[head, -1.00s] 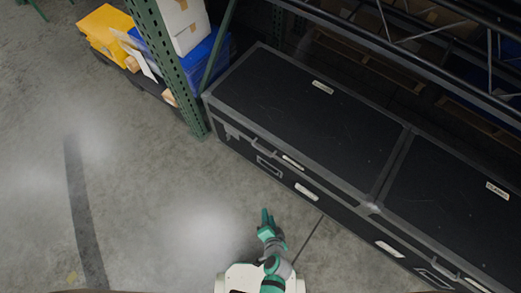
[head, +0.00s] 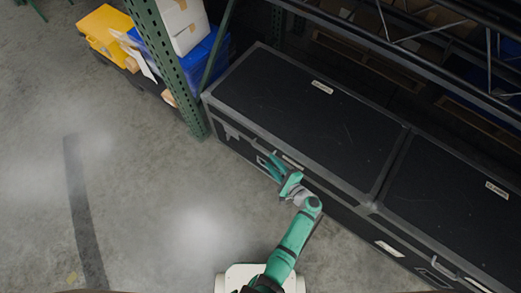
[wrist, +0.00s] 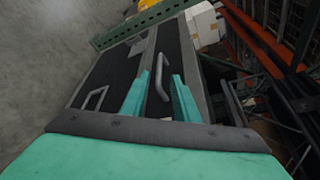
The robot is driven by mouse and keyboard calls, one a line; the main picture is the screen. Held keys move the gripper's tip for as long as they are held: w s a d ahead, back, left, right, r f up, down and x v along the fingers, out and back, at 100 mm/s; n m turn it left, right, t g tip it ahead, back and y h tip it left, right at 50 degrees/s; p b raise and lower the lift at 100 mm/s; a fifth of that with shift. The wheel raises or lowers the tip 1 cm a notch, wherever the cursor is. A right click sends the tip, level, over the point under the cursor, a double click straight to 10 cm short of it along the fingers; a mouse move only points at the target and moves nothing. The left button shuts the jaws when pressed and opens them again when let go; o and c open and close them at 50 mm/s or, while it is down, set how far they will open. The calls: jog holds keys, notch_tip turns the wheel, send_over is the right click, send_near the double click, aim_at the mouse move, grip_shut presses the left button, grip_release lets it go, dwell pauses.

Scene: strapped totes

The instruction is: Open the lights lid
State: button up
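A black case with grey metal edges stands on the floor in the head view, its flat lid (head: 300,115) closed and bearing a small white label (head: 322,87) too small to read. A second lid (head: 455,195) to its right is also closed, with its own unreadable label (head: 497,190). My gripper (head: 271,164) is at the left case's front face. In the wrist view its two green fingers (wrist: 160,92) are apart, with a grey bar handle (wrist: 160,78) showing between them. No contact with the handle is clear.
A green perforated rack post (head: 172,70) stands at the case's left end. Dark rack beams (head: 400,45) cross behind and above the lids. A blue bin (head: 205,55) and yellow bin (head: 102,28) sit at upper left. The concrete floor on the left is clear.

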aim_at(261, 150)
jog(key=x, duration=0.9)
jog(key=shift+f, duration=0.1)
jog(key=shift+a, duration=0.1)
jog(key=shift+w, duration=0.1)
grip_shut()
